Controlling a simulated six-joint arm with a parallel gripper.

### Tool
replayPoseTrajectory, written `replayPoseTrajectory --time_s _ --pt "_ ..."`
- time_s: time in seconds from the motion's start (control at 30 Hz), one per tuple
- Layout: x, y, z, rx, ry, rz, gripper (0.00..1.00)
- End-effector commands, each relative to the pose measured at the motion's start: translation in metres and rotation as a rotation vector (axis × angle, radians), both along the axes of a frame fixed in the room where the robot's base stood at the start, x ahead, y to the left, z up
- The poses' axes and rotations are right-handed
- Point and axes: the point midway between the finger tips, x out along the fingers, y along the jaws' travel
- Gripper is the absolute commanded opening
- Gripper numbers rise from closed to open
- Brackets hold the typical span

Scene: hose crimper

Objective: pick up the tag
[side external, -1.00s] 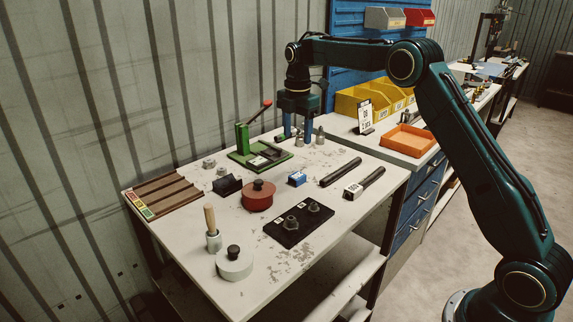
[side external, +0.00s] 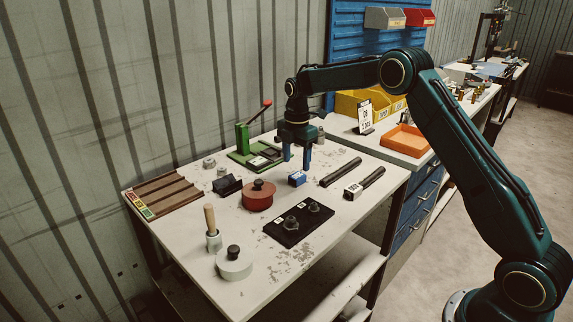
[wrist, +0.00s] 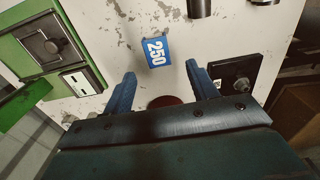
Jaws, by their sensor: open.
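The tag is a small blue block (side external: 297,179) with a white label on the bench. My gripper (side external: 297,161) is above the bench near the tag, with fingers pointing down. In the wrist view my gripper (wrist: 160,74) is open and empty; the tag shows just beyond the gap between the two blue fingertips. The fingers appear apart from the tag, with nothing covering it.
A green crimper (side external: 244,138) with a red-knobbed lever stands behind left. A red round pot (side external: 258,197) is left of the tag, a black plate with fittings (side external: 299,225) is in front, and black rods (side external: 341,172) lie to the right. An orange tray (side external: 406,141) is farther right.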

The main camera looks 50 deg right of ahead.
Motion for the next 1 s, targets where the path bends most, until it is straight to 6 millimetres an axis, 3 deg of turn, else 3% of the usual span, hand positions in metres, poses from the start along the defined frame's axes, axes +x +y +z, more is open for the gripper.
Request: replayPoseTrajectory --time_s 0.5,1.0 --pt "0.002 0.003 -0.047 0.000 0.002 0.000 0.58" --pt "0.002 0.003 -0.051 0.000 0.001 0.000 0.58"
